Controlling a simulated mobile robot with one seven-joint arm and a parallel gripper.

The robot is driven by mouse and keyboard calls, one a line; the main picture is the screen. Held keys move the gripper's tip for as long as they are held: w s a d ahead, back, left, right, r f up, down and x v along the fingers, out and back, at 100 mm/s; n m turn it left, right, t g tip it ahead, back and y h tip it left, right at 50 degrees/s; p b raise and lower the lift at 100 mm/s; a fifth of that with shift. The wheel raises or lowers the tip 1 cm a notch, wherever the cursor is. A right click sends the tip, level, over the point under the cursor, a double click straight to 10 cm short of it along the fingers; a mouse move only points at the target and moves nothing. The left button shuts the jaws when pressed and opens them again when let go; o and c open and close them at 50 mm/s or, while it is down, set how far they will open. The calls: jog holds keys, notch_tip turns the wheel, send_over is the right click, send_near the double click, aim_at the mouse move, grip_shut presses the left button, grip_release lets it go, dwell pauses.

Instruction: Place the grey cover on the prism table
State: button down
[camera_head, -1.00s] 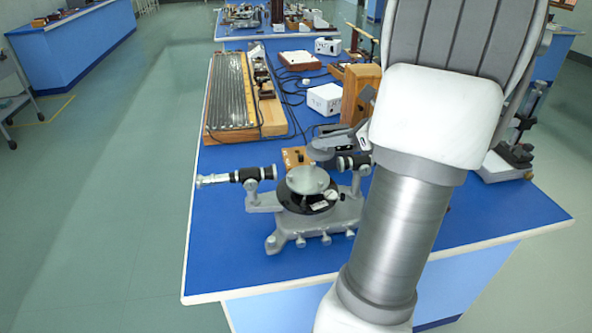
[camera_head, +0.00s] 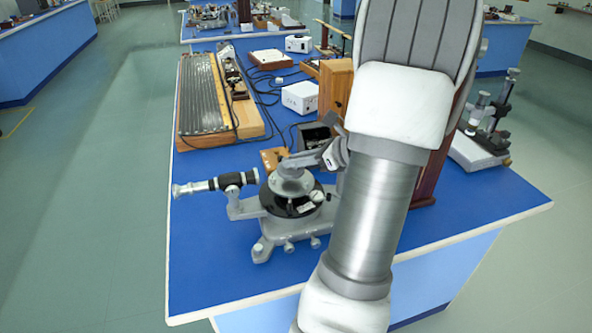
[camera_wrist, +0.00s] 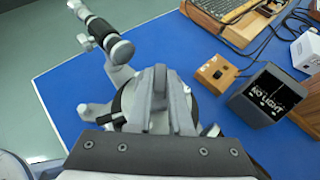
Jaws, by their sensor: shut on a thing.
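The spectrometer stands on the near bench, with its black round base plate (camera_head: 292,204) in the middle and the round grey prism table (camera_head: 291,189) above that. My gripper (camera_head: 297,162) is shut on the grey cover (camera_head: 291,173), which is directly over the prism table. The cover hides part of the table, and I cannot tell whether the two touch. In the wrist view my gripper (camera_wrist: 158,95) points down over the instrument. Its fingers hide much of the cover there.
The black telescope tube (camera_head: 225,181) sticks out left of the prism table. A small wooden box (camera_head: 273,158) and a dark box (camera_head: 314,136) stand just behind. The blue bench top (camera_head: 205,270) is clear at the front left.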

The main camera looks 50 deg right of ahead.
jog(key=shift+f, duration=1.2)
jog(key=shift+f+b, duration=0.2)
jog(key=shift+b, duration=0.1)
jog(key=c, duration=0.8)
grip_release()
jog(key=shift+r, duration=0.15)
jog(key=shift+s+d+r, duration=0.1)
jog(key=shift+r, duration=0.1)
jog(key=p+v, duration=0.2)
jog(key=v, duration=0.9)
jog(key=shift+s+r, duration=0.1)
jog(key=shift+s, duration=0.25)
